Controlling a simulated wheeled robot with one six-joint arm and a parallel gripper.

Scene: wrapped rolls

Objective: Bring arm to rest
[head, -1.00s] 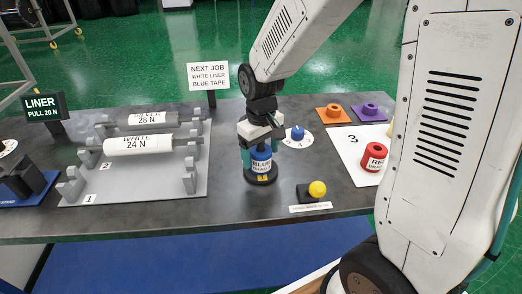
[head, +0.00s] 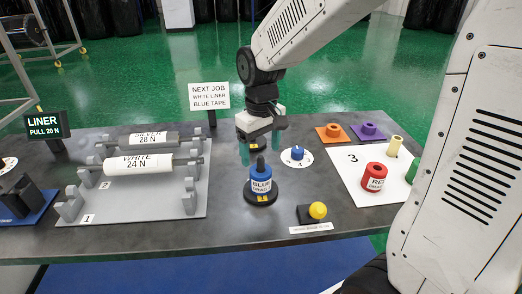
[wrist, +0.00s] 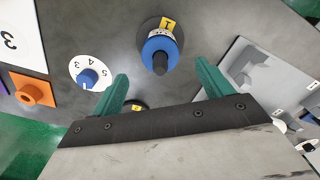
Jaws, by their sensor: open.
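My gripper (head: 261,147) is open and empty. It hangs above and a little behind the blue tape roll (head: 262,186), apart from it. The roll, labelled BLUE, stands upright on a black round base with a dark peg through its top. In the wrist view my gripper's green fingers (wrist: 165,90) are spread wide, and the blue roll (wrist: 160,50) lies beyond them. My white arm reaches in from the right of the head view.
A grey rack (head: 140,205) holds the WHITE roll (head: 138,164) and SILVER roll (head: 150,139). A numbered dial (head: 297,156), yellow button (head: 318,210) and red roll (head: 374,177) on a white mat lie right. A NEXT JOB sign (head: 209,95) stands behind.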

